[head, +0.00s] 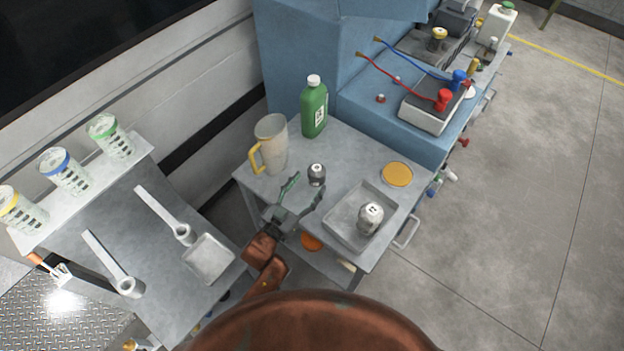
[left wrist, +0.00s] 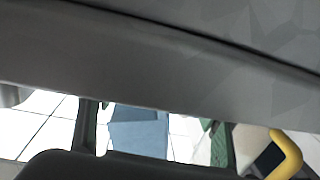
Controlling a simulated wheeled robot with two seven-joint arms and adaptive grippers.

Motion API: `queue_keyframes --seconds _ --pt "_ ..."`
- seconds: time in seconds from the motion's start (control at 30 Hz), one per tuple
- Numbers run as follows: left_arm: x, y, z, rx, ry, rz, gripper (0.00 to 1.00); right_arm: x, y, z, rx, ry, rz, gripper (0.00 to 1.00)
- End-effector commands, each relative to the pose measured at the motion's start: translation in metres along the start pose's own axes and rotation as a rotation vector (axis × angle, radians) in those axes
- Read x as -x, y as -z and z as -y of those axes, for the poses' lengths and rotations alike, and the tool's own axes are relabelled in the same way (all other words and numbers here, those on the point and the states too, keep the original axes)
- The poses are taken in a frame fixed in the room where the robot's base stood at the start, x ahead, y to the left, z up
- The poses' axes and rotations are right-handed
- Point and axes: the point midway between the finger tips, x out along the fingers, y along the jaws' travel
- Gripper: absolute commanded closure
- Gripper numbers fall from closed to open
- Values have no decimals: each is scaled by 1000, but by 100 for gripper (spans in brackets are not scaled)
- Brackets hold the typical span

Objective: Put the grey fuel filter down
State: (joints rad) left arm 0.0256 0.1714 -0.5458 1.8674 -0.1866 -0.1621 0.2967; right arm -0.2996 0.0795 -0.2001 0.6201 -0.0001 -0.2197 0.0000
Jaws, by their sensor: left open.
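A small grey filter (head: 317,174), which I take as the grey fuel filter, stands upright on the grey metal table (head: 350,150) in the head view. My left gripper (head: 307,185) is open, its two fingers spread at the near side of this filter. I cannot tell whether a finger touches it. In the left wrist view the fingers (left wrist: 155,140) stand apart, and a broad grey surface fills the top; the filter cannot be made out there. My right gripper is not in view.
A jug (head: 271,145) with a yellow handle (left wrist: 288,155) and a green bottle (head: 314,108) stand behind the filter. A tray (head: 341,225) holding another, lighter filter (head: 370,217) lies to the right. A yellow-orange disc (head: 397,174) lies farther right. Bare table lies between filter and disc.

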Motion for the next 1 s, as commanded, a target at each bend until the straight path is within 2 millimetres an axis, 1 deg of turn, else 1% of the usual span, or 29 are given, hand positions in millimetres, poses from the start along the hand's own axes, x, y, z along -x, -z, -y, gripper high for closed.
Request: queue_keyframes --seconds 0.03,0.2,0.3,0.4,0.5,0.6,1.0 --pt "13 1 0 0 1 2 40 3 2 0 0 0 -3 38" --pt "49 0 0 0 1 2 40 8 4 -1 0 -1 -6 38" --pt "66 1 0 0 0 0 40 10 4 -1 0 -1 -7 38" --pt "79 0 0 0 1 1 40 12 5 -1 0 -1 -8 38" --pt "87 1 0 0 0 -1 40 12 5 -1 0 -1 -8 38" --pt "90 1 0 -1 0 -1 40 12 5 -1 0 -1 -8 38" --pt "90 0 0 0 0 -1 40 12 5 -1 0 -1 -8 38"
